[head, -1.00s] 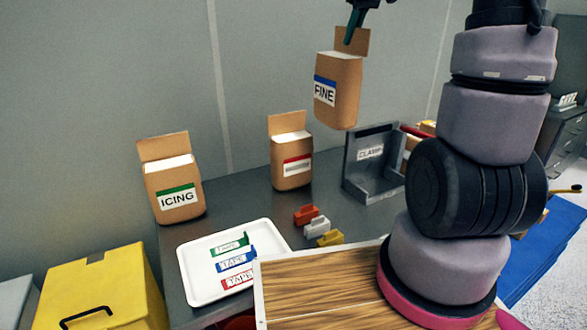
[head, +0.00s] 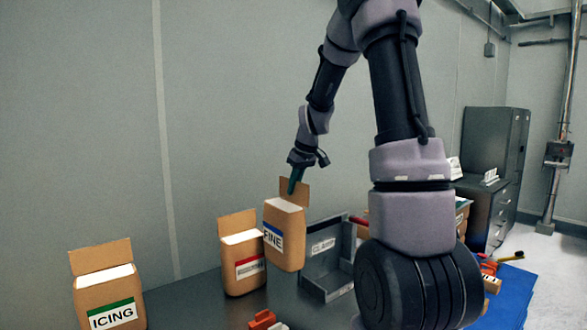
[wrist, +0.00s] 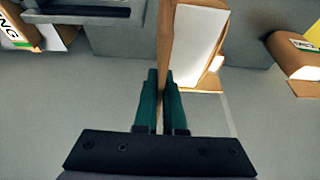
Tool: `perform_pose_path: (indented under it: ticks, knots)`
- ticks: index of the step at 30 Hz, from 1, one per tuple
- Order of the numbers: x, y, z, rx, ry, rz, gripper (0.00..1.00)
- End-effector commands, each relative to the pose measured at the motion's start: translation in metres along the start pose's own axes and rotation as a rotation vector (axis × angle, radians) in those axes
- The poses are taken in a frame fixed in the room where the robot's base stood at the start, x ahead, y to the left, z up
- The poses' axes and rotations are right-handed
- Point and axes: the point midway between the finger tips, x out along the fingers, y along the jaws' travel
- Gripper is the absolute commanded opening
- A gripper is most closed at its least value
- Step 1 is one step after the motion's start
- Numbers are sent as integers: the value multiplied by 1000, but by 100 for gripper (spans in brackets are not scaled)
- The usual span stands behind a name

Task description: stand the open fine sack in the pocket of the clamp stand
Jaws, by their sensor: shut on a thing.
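The open fine sack (head: 284,240), brown with a blue-banded FINE label and a white top, hangs upright in my gripper (head: 292,186). My gripper is shut on the sack's raised brown back flap. In the wrist view the green fingers (wrist: 161,105) pinch the flap edge-on, with the white top (wrist: 197,45) just beside it. The grey clamp stand (head: 322,277), with its CLAMP label, is on the table right of the sack. The sack partly covers the stand's left side in the head view. I cannot tell whether the two touch.
A red-labelled sack (head: 242,270) stands close left of the fine sack. The green-labelled ICING sack (head: 106,300) stands farther left. A red clip (head: 262,319) lies at the front. My arm hides part of the table's right side.

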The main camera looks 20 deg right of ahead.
Motion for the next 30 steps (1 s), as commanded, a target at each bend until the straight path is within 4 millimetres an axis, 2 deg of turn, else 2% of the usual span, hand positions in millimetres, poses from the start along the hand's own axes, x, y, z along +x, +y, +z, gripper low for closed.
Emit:
perform_pose_path:
  ticks: [6, 10, 19, 25, 30]
  knots:
    - [45, 2, 19, 3, -1, 0, 0]
    - [65, 2, 26, 3, 1, -1, 0]
    - [85, 2, 34, 2, 3, 0, 0]
    - [109, 4, 45, 3, 1, 0, 0]
    - [120, 4, 49, 0, 3, 1, 0]
